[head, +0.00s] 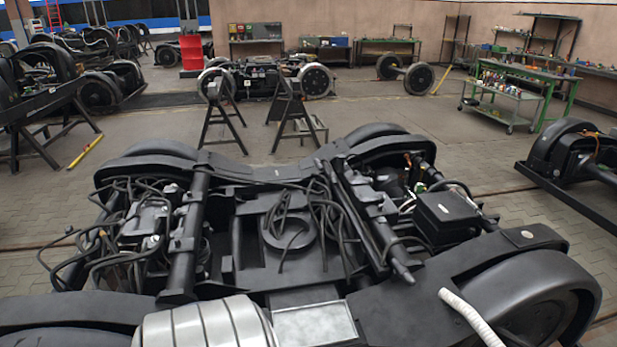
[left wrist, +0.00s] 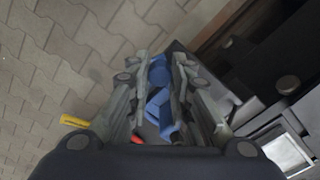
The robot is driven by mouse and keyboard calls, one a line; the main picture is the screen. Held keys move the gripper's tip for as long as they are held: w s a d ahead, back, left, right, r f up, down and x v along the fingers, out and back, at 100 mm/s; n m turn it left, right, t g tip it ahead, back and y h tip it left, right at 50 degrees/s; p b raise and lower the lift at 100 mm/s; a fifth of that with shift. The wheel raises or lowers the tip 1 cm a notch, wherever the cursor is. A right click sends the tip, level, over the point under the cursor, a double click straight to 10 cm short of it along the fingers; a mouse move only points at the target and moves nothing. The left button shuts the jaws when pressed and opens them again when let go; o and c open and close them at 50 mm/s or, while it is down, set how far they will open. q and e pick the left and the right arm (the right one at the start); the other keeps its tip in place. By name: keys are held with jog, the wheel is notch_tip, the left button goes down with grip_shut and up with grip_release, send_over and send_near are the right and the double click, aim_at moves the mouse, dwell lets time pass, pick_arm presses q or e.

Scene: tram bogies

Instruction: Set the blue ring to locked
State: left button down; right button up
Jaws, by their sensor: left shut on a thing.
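My left gripper (left wrist: 159,62) shows in the left wrist view, its two grey fingers pointing up the picture. They are shut on the blue ring (left wrist: 158,76), which shows as blue pieces between and just below the fingertips. The fingers hide much of the ring, so I cannot tell its setting. A small red piece (left wrist: 137,139) shows beside the left finger and a yellow piece (left wrist: 74,121) lies farther left. Neither gripper nor the blue ring can be made out in the head view.
A black bogie (head: 290,220) with cables and pipes fills the front of the head view. A pale plate (head: 314,324) lies at its near side. A trestle-borne wheelset (head: 213,85), red drum (head: 191,52) and green workbench (head: 535,78) stand farther back.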

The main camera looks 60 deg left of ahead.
pick_arm(q)
jog(key=shift+a, duration=0.1)
jog(key=c, duration=1.4)
grip_release()
jog(key=shift+c, duration=0.2)
notch_tip(320, 180, up, 12)
